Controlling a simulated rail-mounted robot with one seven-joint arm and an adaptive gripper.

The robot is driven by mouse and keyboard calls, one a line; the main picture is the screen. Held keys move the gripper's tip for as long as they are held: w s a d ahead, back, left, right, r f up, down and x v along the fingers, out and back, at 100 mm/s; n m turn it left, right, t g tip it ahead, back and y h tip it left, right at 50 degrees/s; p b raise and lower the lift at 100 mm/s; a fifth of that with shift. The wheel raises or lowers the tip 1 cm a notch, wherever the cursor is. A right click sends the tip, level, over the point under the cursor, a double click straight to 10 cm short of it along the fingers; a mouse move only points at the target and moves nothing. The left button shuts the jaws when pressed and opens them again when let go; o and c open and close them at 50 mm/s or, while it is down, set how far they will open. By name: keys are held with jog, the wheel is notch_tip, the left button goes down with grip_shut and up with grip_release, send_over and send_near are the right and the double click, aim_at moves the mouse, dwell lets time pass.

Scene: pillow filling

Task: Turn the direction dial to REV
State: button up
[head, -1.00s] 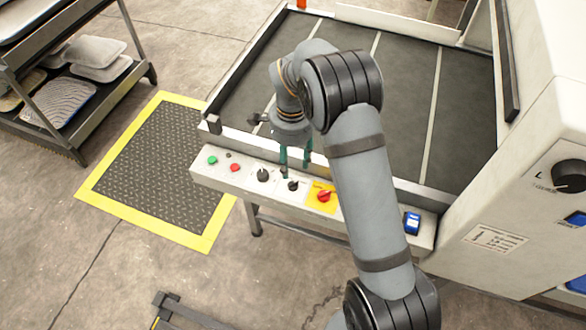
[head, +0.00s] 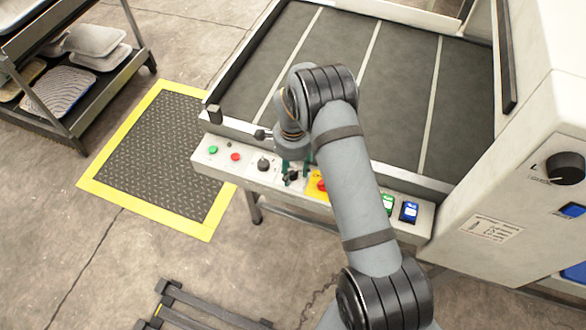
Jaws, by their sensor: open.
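The control panel (head: 218,167) runs along the front edge of the conveyor. It carries two small black dials, a left one (head: 263,164) and a right one (head: 292,175). Their labels are too small to read, so I cannot tell which is the direction dial or where it points. My gripper (head: 294,172) points down with its teal fingers open, low at the right dial. The fingers appear to be on either side of this dial and partly hide it. I cannot tell whether they touch it.
Left on the panel are a green button (head: 213,150) and a red button (head: 235,157). A red knob on a yellow plate (head: 318,186) sits close right of my gripper, partly hidden by my arm. Green (head: 388,204) and blue (head: 409,211) switches lie farther right.

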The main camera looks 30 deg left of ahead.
jog(key=shift+c, duration=0.9)
grip_shut()
jog(key=shift+n+b, duration=0.3)
jog(key=shift+b, duration=0.05)
jog(key=n+b, duration=0.2)
jog(key=shift+f+n, duration=0.15)
jog(key=shift+n, duration=0.25)
jog(key=n+b, duration=0.2)
jog(key=n, duration=0.2)
jog(key=n+b, duration=0.1)
jog(key=n, duration=0.4)
jog(key=shift+b, duration=0.35)
jog(key=shift+n, duration=1.7)
